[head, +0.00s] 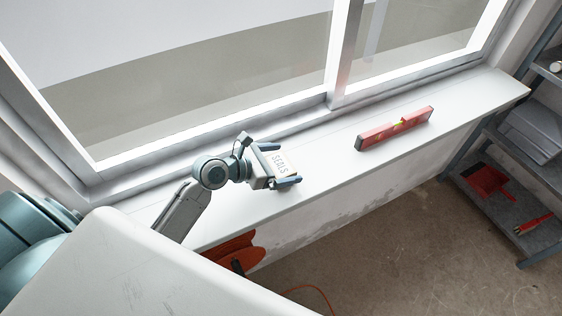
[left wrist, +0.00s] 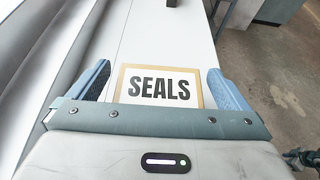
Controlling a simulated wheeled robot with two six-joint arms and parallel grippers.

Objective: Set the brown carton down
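The brown carton (head: 281,162) has a white top label reading SEALS. It appears to rest on the white window sill (head: 330,165), label up. My left gripper (head: 279,164) is around it, one finger on each side. In the left wrist view the carton (left wrist: 159,86) lies between the blue fingers (left wrist: 160,85), with a narrow gap showing on each side, so the gripper looks open. The carton's underside and its near end are hidden.
A red spirit level (head: 394,129) lies on the sill to the right of the carton. The sill between them is clear. The window frame (head: 215,135) runs along the back. A grey shelf (head: 510,150) with a red dustpan (head: 487,180) stands at the right. An orange-red object (head: 236,252) is below the sill.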

